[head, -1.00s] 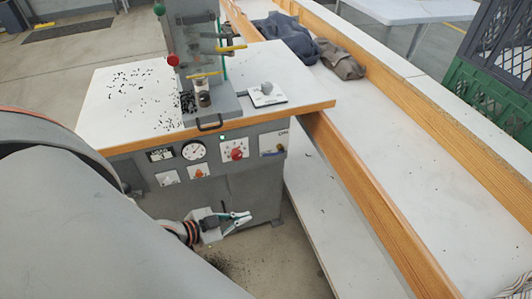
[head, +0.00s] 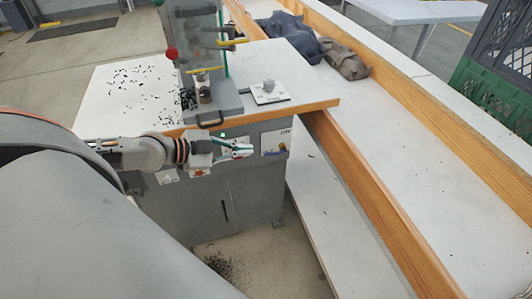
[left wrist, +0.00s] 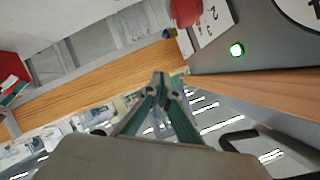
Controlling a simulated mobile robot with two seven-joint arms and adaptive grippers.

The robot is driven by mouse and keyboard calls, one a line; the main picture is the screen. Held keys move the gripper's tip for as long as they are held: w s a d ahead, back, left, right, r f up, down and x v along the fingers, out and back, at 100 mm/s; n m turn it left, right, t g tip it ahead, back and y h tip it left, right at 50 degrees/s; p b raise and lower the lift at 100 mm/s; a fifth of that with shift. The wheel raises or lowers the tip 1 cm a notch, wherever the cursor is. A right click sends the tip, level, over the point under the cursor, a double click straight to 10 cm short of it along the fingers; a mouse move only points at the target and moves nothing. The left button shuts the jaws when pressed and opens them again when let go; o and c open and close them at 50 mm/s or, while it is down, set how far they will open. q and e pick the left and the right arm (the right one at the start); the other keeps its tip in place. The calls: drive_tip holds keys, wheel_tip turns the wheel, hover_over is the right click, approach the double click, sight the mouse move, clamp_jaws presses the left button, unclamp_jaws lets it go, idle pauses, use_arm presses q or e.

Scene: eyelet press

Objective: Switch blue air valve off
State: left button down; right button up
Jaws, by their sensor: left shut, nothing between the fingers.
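My left gripper (head: 246,150) is in front of the eyelet press's front panel, shut and empty, with its fingertips pointing right. In the left wrist view the closed fingertips (left wrist: 168,78) show below a red knob (left wrist: 186,12) and a small bluish spot. My right gripper is not in view.
A green lamp (head: 224,135) glows on the panel. The wooden-edged press table (head: 120,98) overhangs the controls and carries the press and scattered black bits. A wood-railed bench (head: 400,130) with dark cloths stands at right.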

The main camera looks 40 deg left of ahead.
use_arm(q)
drive_tip(key=w+d+f+b, duration=0.2)
drive_tip(key=w+f+b, duration=0.1)
drive_tip(key=w+f, duration=0.4)
drive_tip(key=shift+w+b, duration=0.35)
drive_tip(key=shift+w, duration=0.25)
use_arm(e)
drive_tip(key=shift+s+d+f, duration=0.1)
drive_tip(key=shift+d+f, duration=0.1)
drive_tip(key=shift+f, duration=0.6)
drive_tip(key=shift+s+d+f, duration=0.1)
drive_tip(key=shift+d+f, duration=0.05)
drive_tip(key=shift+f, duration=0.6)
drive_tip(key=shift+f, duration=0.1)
